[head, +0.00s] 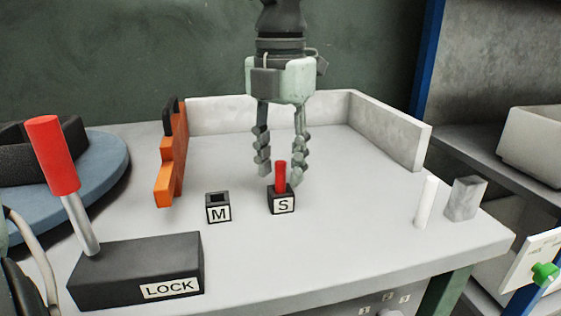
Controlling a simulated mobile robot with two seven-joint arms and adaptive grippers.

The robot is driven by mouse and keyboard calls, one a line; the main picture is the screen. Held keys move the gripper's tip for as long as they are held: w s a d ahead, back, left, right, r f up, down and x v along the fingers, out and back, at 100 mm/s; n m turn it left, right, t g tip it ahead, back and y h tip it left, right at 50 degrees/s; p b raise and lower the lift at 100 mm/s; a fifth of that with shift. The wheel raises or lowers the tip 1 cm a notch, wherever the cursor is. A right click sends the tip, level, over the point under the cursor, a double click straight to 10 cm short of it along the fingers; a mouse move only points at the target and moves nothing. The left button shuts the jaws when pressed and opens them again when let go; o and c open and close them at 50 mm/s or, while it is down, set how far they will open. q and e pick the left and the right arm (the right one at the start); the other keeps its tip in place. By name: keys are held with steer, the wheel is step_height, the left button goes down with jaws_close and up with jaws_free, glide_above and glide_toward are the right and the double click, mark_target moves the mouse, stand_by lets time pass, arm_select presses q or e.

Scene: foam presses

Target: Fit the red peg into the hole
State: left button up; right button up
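The red peg (281,172) stands upright at the small black block labelled S (283,203), its lower end hidden in the block. A second small black block, labelled M (218,208), stands to its left with an open square hole on top. My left gripper (280,178) points down from above at the peg. Its two fingers are spread, one on each side of the peg, with gaps visible, and seem slightly behind it. My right gripper is not in view.
A black LOCK box (140,272) with a red-handled lever (54,155) stands front left. An orange stepped piece (172,165) stands left of the blocks. A white cylinder (426,202) and grey block (465,198) stand at right. Low walls (385,130) edge the table's back.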

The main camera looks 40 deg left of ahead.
arm_select(q)
step_height(320, 180, up, 12)
stand_by(0.4)
steer(key=shift+f, duration=0.1)
stand_by(0.4)
